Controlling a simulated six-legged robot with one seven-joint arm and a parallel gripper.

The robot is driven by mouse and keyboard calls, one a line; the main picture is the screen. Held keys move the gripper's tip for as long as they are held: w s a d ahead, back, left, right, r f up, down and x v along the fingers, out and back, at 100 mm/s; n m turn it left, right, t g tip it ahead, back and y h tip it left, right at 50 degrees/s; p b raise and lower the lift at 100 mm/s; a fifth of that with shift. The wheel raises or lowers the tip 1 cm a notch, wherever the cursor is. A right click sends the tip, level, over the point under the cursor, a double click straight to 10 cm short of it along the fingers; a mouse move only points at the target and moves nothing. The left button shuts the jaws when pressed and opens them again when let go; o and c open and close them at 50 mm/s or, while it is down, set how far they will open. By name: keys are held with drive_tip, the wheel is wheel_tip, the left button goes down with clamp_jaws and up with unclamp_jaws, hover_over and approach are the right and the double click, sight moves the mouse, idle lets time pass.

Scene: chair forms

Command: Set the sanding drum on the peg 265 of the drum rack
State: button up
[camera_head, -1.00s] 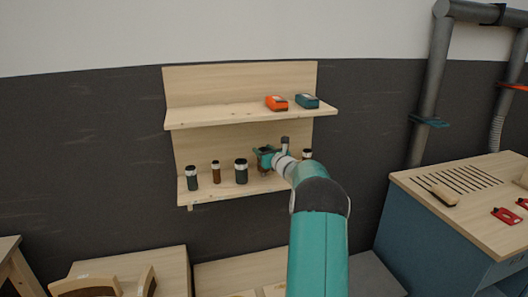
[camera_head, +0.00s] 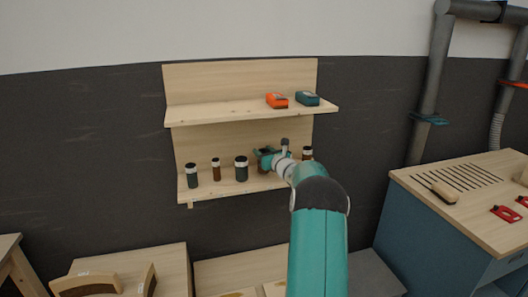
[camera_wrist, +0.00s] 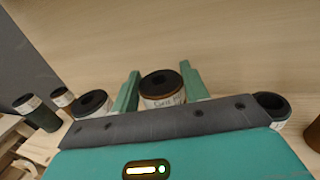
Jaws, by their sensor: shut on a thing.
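The drum rack (camera_head: 240,118) is a pale wooden wall unit with two shelves. My gripper (camera_head: 266,157) is at its lower shelf. In the wrist view my gripper (camera_wrist: 160,84) has its green fingers on either side of a sanding drum (camera_wrist: 162,102), shut on it. This drum has a dark hollow top, a brown rim and a white printed label, mostly unreadable. In the head view my gripper largely hides it. I cannot tell whether it touches the shelf or a peg. No peg number is readable.
Dark and brown drums stand on the lower shelf: a dark one (camera_head: 241,170) left of my gripper, a brown one (camera_head: 216,171), another dark one (camera_head: 192,177), and one (camera_head: 307,154) to the right. An orange box (camera_head: 277,101) and a teal box (camera_head: 307,99) lie above.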

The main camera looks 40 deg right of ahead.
drive_tip(key=shift+f, duration=0.2)
drive_tip(key=o, duration=1.1)
drive_tip(key=shift+f, duration=0.1)
drive_tip(key=shift+o, duration=0.2)
drive_tip(key=v, duration=1.3)
drive_tip(key=shift+s, duration=0.4)
drive_tip(key=shift+a, duration=0.1)
